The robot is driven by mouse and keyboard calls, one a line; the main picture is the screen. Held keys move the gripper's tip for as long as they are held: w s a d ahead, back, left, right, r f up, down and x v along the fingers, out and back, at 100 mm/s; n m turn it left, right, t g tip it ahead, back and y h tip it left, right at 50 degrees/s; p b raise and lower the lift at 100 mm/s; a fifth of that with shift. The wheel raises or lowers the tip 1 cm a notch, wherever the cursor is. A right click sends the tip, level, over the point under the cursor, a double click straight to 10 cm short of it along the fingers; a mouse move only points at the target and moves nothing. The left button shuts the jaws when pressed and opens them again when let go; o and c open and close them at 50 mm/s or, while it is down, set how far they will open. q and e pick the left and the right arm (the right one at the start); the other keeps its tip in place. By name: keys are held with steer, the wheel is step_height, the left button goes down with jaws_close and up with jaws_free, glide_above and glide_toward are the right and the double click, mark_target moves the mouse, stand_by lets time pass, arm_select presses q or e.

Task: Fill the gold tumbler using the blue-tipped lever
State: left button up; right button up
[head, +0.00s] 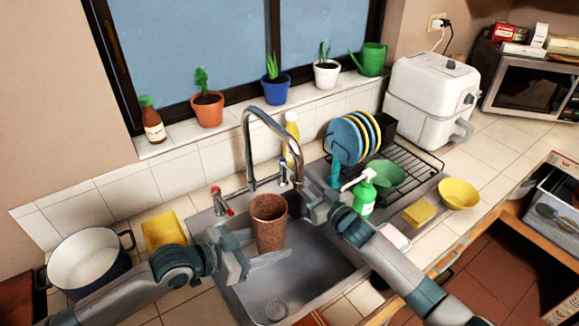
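The gold tumbler (269,224) shows as a speckled brown-gold cup, upright at the back of the sink, near the faucet. My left gripper (246,238) is at its left side and appears closed on it; the far finger is hidden. The curved metal faucet (247,150) arches over the sink. No water stream is visible. The blue-tipped lever (284,173) stands at the faucet's right, behind the tumbler. My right gripper (308,203) is just to the right of the tumbler, near and in front of this lever. Its finger opening is unclear.
A red-tipped lever (220,200) stands left of the faucet. A green soap bottle (364,192) and a dish rack (400,160) with plates are close to my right arm. The sink's front (300,290) is clear.

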mark_target(285, 161)
steer(key=x, duration=0.7)
steer(key=shift+w+a, duration=0.15)
steer(key=shift+c, duration=0.3)
jaws_close()
